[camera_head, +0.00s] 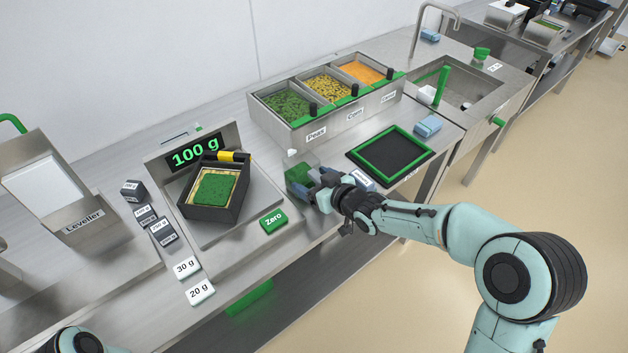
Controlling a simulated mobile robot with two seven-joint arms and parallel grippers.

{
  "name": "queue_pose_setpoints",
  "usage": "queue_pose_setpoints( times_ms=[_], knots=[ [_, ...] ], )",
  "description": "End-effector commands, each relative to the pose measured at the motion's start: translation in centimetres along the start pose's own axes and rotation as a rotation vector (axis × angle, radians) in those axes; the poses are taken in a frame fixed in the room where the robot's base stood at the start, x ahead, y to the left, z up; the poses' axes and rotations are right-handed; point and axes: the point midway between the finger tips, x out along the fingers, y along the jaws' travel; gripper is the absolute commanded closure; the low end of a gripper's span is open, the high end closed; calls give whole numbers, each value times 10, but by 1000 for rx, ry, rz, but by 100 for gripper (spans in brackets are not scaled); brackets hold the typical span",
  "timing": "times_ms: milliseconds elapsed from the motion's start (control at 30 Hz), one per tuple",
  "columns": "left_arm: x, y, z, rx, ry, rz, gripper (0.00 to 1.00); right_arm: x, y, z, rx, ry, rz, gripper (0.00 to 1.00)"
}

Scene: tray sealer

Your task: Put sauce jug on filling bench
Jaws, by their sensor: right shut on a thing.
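My right gripper (322,190) reaches in from the right over the steel bench (320,234). It is shut on a small clear container with green contents (298,178), between the scale and the food bins. The gripper hides part of this container, and I cannot tell whether it is the sauce jug or whether it touches the bench. No other jug can be made out. Part of my left arm shows at the bottom left, but its gripper is out of view.
A scale reading 100 g (195,151) bears a black tray of green food (213,206). Steel bins (318,130) of peas, corn and orange food stand behind. A green-framed black mat (390,152) lies right of my gripper. Labelled weights (187,267) and the leveller (82,222) are left.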

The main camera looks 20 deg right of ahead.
Motion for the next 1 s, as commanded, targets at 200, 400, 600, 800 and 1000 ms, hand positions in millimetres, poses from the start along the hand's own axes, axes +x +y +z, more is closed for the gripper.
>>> queue_pose_setpoints(
  times_ms=[200,400,600,800,1000],
  knots=[
    [2,0,0,0,-1,0,34,1,0,1,0,4,0,56],
    [2,0,0,0,-1,0,34,1,0,1,-1,4,0,56],
    [2,0,0,0,-1,0,34,1,0,1,0,2,0,0],
    [2,0,0,0,-1,0,34,1,0,3,1,-2,0,7],
    [0,0,0,0,0,0,34,-2,0,2,0,-1,1,7]
  ],
)
